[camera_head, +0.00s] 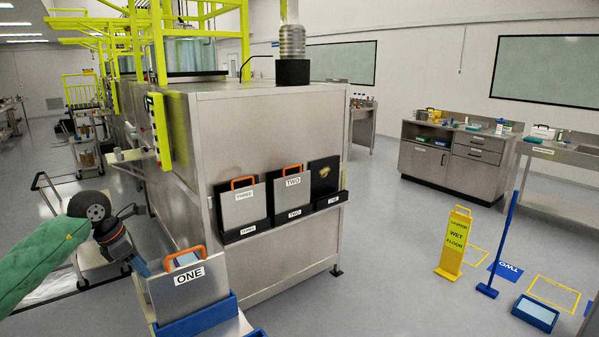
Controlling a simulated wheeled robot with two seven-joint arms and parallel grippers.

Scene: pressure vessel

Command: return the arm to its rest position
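My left arm, in a green sleeve, comes in from the left edge. Its gripper (139,267) is at the upper left of the grey panel marked ONE (190,291); I cannot tell whether they touch or whether its fingers are open. Panel ONE stands upright in a blue holder (203,319) at the bottom, its orange handle (184,257) showing clear of the fingers. Panels THREE (241,207) and TWO (292,193) stand in the dark rack (270,229) on the steel vessel housing. The rack's right slot shows a dark back plate (324,176). My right gripper is out of view.
The steel housing (270,125) fills the middle. A trolley (95,240) stands behind my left arm. At the right are a yellow wet floor sign (455,243), a blue-handled mop (503,242) and a blue tray (535,312). The floor at the bottom centre-right is clear.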

